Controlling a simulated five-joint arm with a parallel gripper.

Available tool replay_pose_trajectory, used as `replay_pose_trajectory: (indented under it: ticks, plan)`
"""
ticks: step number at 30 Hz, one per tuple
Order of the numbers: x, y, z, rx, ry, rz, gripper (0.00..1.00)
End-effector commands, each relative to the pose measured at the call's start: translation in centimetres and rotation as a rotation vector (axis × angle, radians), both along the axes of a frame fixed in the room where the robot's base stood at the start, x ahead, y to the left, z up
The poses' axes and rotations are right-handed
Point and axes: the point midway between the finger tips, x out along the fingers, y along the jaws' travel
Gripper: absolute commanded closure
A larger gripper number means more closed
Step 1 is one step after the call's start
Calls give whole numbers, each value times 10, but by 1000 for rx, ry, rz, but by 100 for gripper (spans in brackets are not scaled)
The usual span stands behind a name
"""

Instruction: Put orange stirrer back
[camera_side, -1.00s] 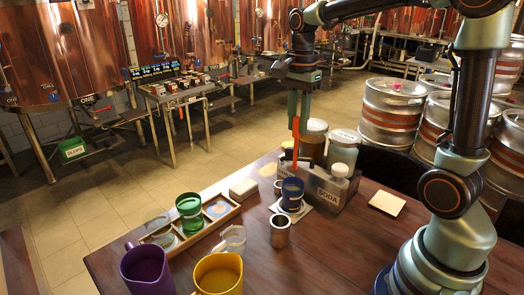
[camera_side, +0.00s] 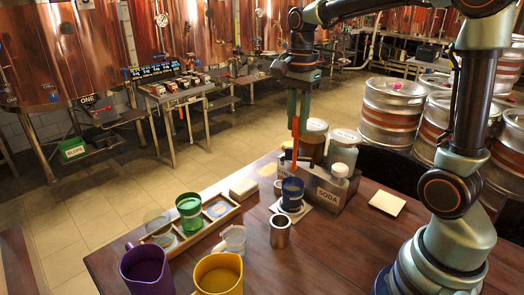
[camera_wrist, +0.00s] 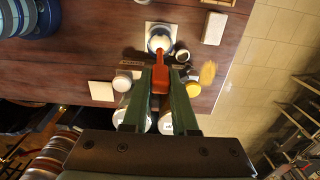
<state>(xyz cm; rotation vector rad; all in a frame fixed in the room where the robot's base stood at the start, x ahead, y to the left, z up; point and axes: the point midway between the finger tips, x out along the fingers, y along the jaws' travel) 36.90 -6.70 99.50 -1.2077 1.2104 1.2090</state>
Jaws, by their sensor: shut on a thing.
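My gripper (camera_side: 298,122) points down and is shut on the orange stirrer (camera_side: 295,146), which hangs roughly upright below the fingers. In the wrist view the orange stirrer (camera_wrist: 160,76) sits between my two green finger bars. In the side view its lower end shows just above the blue mug (camera_side: 292,196), near the grey caddy (camera_side: 325,194) marked SODA. I cannot tell whether it is inside either one. The blue mug also shows in the wrist view (camera_wrist: 159,39), just beyond the stirrer. It stands on a white coaster (camera_side: 276,207).
A steel cup (camera_side: 280,232), a clear glass (camera_side: 233,240), a yellow pitcher (camera_side: 218,275) and a purple pitcher (camera_side: 146,268) stand at the front. A green cup (camera_side: 189,207) is in the wooden tray (camera_side: 211,229). Lidded jars (camera_side: 343,147) stand behind the caddy.

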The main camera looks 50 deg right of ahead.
Motion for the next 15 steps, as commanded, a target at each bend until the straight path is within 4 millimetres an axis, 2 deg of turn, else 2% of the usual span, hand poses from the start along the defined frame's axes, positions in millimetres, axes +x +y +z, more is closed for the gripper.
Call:
replay_pose_trajectory:
  ticks: [5,9,15]
  plan:
    - [-9,38,26,-1,-8,11,100]
    - [-26,75,52,0,-8,10,100]
    - [-46,104,71,0,-3,5,100]
